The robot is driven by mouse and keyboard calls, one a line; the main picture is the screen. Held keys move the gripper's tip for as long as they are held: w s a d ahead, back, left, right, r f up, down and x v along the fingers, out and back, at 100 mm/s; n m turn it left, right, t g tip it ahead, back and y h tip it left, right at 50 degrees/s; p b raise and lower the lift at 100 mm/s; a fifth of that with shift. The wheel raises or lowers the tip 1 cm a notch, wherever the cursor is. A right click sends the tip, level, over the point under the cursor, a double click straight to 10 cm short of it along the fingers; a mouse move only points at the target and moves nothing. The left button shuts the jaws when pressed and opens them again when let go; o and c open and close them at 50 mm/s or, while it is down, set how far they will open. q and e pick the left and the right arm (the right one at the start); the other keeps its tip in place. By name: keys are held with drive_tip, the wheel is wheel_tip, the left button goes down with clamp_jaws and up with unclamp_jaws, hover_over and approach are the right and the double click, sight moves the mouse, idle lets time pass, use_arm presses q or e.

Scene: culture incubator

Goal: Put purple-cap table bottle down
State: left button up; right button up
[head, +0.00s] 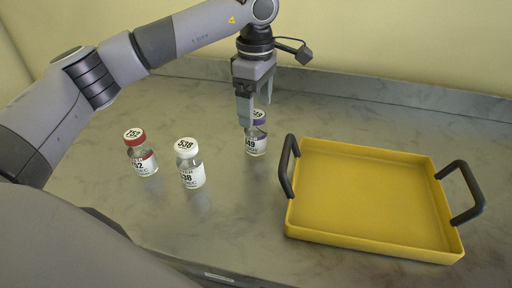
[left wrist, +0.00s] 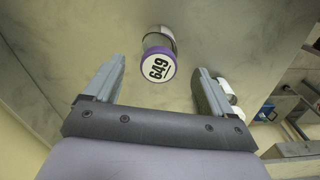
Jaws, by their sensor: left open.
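The purple-cap bottle (head: 256,143) stands upright on the table, left of the yellow tray. Its cap carries the number 649 and shows in the left wrist view (left wrist: 158,66). My left gripper (head: 245,112) is at the bottle's upper part and hides some of it in the head view. In the left wrist view the gripper's two fingers (left wrist: 160,82) are spread wide, with a gap on each side of the cap. My right gripper is not in view.
A white-cap bottle (head: 190,165) and a red-cap bottle (head: 141,153) stand on the table (head: 225,220) to the left. The empty yellow tray (head: 370,245) with two black handles lies to the right. The table behind the tray is clear.

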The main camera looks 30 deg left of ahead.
sight(255, 132)
use_arm(q)
drive_tip(key=shift+a+f, duration=0.15)
drive_tip(key=shift+f, duration=3.85)
drive_tip(key=c, duration=1.3)
drive_tip(key=shift+o, duration=0.2)
drive_tip(key=shift+r, duration=0.1)
wheel_tip(255, 132, up, 20)
drive_tip(key=p, duration=0.1)
